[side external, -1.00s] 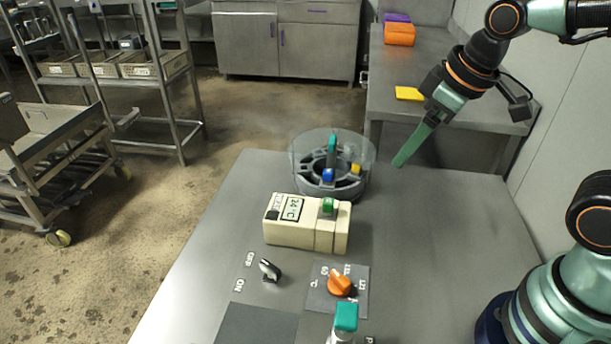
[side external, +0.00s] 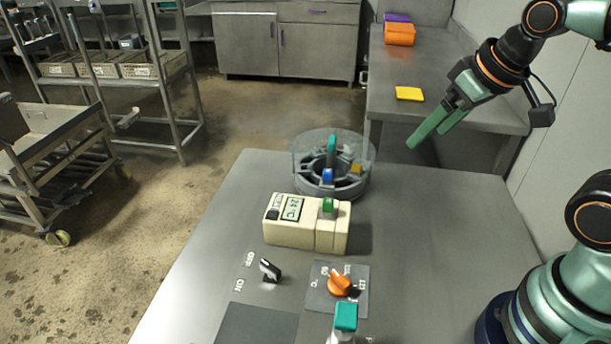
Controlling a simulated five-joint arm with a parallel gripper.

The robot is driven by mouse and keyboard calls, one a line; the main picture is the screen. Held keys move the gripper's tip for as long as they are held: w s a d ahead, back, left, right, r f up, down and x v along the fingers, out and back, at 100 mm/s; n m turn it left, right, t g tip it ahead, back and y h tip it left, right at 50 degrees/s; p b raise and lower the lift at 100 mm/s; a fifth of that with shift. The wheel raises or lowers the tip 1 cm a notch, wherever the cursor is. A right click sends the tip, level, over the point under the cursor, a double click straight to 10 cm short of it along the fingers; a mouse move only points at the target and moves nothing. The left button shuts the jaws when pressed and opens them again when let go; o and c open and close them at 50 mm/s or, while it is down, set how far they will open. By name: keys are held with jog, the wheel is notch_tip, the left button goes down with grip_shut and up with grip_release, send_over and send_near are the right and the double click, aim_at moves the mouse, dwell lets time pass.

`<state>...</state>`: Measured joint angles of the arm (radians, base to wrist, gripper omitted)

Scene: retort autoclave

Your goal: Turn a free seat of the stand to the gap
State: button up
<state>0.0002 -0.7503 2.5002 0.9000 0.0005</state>
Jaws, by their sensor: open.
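The round grey stand (side external: 352,188) sits at the back of the steel table inside a clear, curved guard (side external: 301,150). I cannot make out the gap or which seats are free. My gripper (side external: 428,136) is open and empty, in the air to the right of the stand and apart from it, its green fingers pointing down and left.
A cream device (side external: 288,232) with a display and a green-topped piece (side external: 328,206) stands in front of the stand. Nearer are a black switch (side external: 269,271), an orange knob (side external: 339,283) and a teal-capped piece (side external: 346,317).

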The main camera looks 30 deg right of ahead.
dwell(0.4)
jog(key=c, duration=0.5)
jog(key=shift+w+r, duration=0.2)
jog(key=shift+w, duration=0.05)
jog(key=shift+c, duration=0.3)
jog(key=w+r+m+g, duration=0.2)
jog(key=w+r, duration=0.2)
jog(key=w, duration=0.3)
jog(key=m+g, duration=0.4)
jog(key=m, duration=0.3)
send_over(333, 139)
notch_tip(333, 139, down, 7)
notch_tip(333, 139, down, 11)
jog(key=shift+f, duration=0.2)
grip_shut()
